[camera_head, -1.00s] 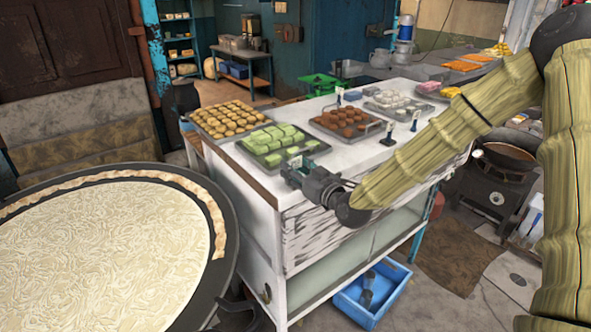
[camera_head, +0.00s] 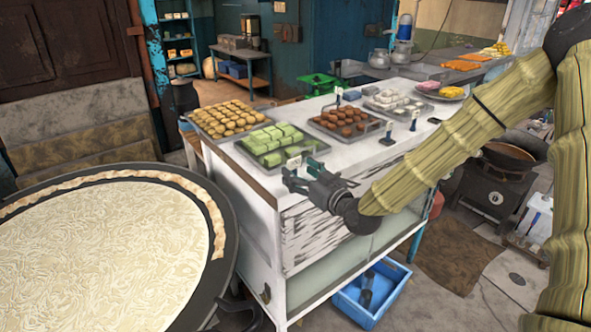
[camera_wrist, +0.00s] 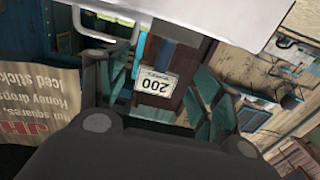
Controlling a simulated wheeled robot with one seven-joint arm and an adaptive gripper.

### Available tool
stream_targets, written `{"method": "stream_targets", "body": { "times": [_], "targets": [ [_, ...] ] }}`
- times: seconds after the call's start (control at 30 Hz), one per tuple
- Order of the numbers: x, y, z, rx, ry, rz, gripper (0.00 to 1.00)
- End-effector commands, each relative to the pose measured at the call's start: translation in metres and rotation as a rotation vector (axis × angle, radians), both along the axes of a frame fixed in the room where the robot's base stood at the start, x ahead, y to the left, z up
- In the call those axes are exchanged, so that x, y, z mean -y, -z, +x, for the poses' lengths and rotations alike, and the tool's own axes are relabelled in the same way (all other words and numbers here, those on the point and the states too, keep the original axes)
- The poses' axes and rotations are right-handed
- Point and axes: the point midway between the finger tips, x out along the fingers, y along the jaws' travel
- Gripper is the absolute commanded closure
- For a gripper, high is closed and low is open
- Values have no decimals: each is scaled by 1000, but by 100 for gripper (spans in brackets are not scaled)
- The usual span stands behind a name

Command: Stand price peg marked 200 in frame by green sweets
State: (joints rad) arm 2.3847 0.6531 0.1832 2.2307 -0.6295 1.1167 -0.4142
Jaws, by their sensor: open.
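The green sweets (camera_head: 270,141) lie in rows on a grey tray (camera_head: 243,150) at the counter's near left corner. A white price tag (camera_head: 293,163) stands at the tray's near edge. Whether a finger touches the peg I cannot tell. The frame holding it and the peg's foot are too small or hidden to make out.
Trays of brown balls (camera_head: 345,122) and yellow biscuits (camera_head: 228,118) stand on the white counter (camera_head: 352,157). Small dark tag stands (camera_head: 388,132) are at its right side. A large round pan (camera_head: 100,245) fills the lower left. A blue crate (camera_head: 370,295) lies below.

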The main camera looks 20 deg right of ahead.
Motion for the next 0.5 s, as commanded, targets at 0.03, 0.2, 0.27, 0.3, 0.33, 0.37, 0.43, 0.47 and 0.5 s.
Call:
{"method": "stream_targets", "body": {
  "times": [0.03, 0.2, 0.27, 0.3, 0.33, 0.37, 0.43, 0.47, 0.5],
  "targets": [
    [4, -1, -9, 0, 1, 1, 34],
    [15, -1, -39, 0, 2, 2, 34],
    [19, 0, -49, -2, 2, 2, 34],
    [20, -1, -54, 0, 1, 2, 34],
    [22, -1, -59, -1, 0, 3, 34],
    [24, 0, -63, -1, 1, 2, 34],
    [27, -1, -71, 0, 2, 2, 34],
    [28, -1, -74, 0, 2, 2, 34],
    [29, 0, -77, 1, 1, 1, 34]
  ]
}}
